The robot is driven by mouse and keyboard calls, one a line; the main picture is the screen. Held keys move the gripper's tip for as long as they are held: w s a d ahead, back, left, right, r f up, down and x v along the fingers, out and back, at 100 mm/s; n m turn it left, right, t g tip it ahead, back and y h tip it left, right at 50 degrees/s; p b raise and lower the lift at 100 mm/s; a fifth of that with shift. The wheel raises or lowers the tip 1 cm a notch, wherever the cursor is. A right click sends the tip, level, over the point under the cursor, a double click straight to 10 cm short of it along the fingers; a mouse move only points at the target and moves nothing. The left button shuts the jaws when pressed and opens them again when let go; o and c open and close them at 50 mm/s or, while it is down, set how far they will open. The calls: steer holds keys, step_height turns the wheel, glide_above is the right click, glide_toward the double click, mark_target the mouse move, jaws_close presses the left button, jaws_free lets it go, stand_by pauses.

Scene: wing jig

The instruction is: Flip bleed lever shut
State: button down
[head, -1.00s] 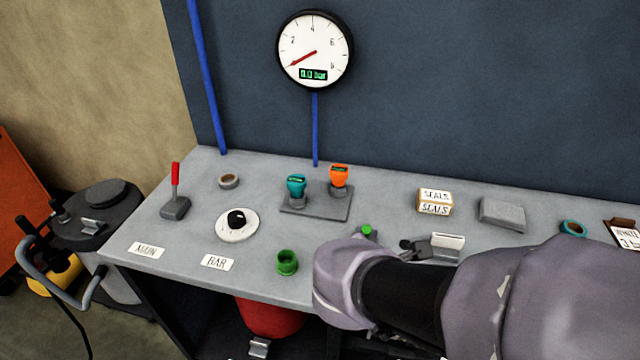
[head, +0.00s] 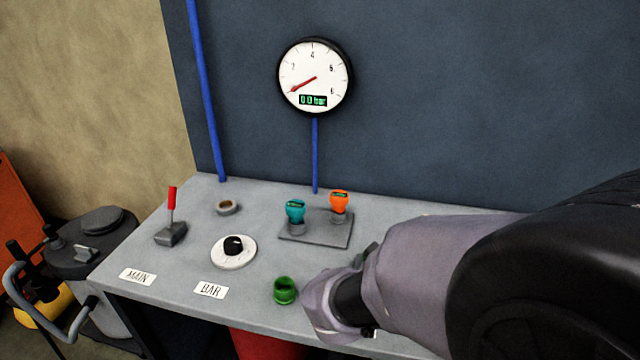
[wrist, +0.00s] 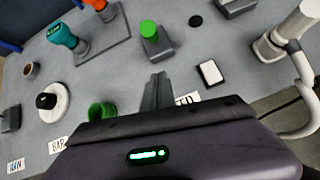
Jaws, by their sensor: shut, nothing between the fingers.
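A grey block with a green handle or cap (wrist: 150,29) stands on the bench in the wrist view, just beyond my fingertips. It appears to be the bleed lever, as a partly hidden label ending in "ED" (wrist: 187,99) lies in front of it. Its tilt is hard to judge from above. My gripper (wrist: 158,78) is shut and empty, pointing at the block with a small gap visible between them. In the head view my arm hides the lever and the fingertips.
A red-handled lever (head: 172,200) stands behind the MAIN label. A black knob (head: 234,246), green cup (head: 285,291) and teal (head: 295,212) and orange (head: 339,203) fittings stand nearby. The wall gauge (head: 314,77) reads about 0.0 bar. A pale pipe-like fixture (wrist: 285,40) stands at right.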

steer(key=shift+b+x, duration=0.45)
steer(key=shift+x, duration=0.75)
steer(key=w+r+p, duration=0.1)
steer(key=w+d+r+p, duration=0.1)
steer(key=shift+w+d+r, duration=0.25)
steer(key=shift+w+d, duration=0.05)
steer(key=shift+r, duration=0.15)
